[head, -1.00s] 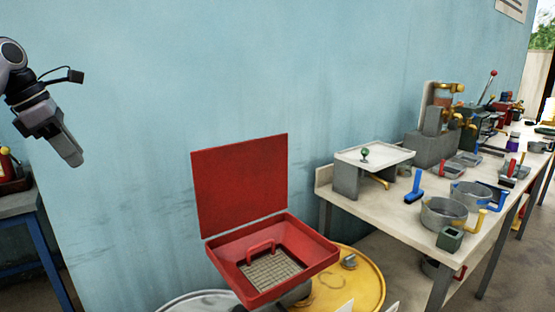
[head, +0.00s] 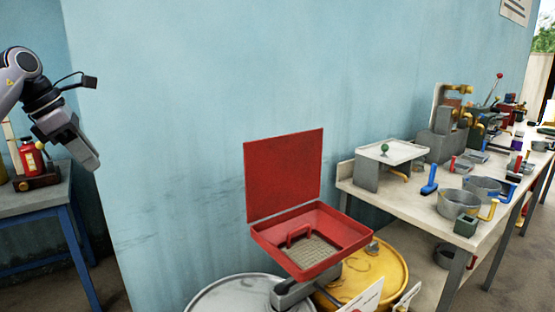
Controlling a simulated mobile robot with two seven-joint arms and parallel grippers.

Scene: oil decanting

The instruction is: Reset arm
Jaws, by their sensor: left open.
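My left gripper (head: 88,158) hangs at the left of the head view, pointing down and to the right, in front of the blue wall. It is open and nothing shows between its fingers. My left arm (head: 38,92) comes in from the left edge, bent at the wrist. My right arm and gripper are not in view.
A red tray with its lid raised (head: 275,232) stands above a yellow drum (head: 390,270) and a grey drum (head: 215,298). A long workbench (head: 410,200) with pots and tools runs along the right. A blue-legged table (head: 60,195) holding a red bottle (head: 29,155) is at left.

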